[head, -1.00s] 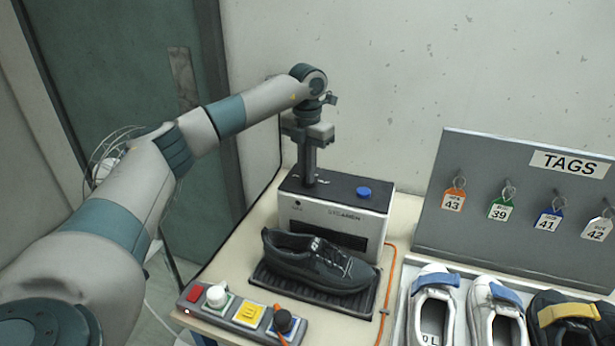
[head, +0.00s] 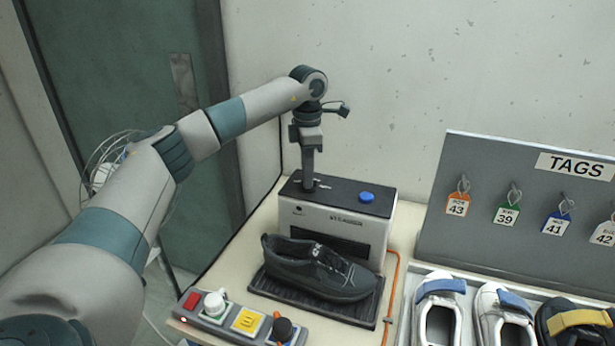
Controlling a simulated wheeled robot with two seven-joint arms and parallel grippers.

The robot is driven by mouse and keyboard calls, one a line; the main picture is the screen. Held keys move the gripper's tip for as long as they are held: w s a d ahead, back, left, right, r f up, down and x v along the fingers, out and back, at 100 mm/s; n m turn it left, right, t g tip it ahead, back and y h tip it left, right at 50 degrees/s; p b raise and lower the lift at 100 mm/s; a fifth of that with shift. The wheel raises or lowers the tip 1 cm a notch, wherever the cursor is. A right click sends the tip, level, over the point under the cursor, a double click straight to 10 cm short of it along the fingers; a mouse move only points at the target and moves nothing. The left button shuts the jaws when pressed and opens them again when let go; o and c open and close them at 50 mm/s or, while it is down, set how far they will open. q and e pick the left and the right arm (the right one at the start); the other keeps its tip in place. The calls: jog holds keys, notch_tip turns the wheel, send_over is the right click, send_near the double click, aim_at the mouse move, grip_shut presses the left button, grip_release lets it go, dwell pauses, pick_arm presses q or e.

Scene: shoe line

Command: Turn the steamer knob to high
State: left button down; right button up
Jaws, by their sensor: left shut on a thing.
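The steamer (head: 330,222) is a white box with a black top, standing at the back of the table. My left gripper (head: 308,186) points straight down onto the left part of its top and is shut on the steamer knob there. The fingers hide the knob, so I cannot tell which mark it points at. Small white marks show on the top around the fingertips, too small to read. A blue button (head: 366,196) sits on the right of the same top. My right gripper is not in view.
A black shoe (head: 318,272) lies on a dark ribbed tray in front of the steamer. A tag board (head: 520,245) and more shoes stand at right.

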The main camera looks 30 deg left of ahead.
pick_arm(q)
jog(key=shift+r, duration=0.15)
jog(key=c, duration=1.8)
grip_release()
jog(key=shift+c, duration=0.2)
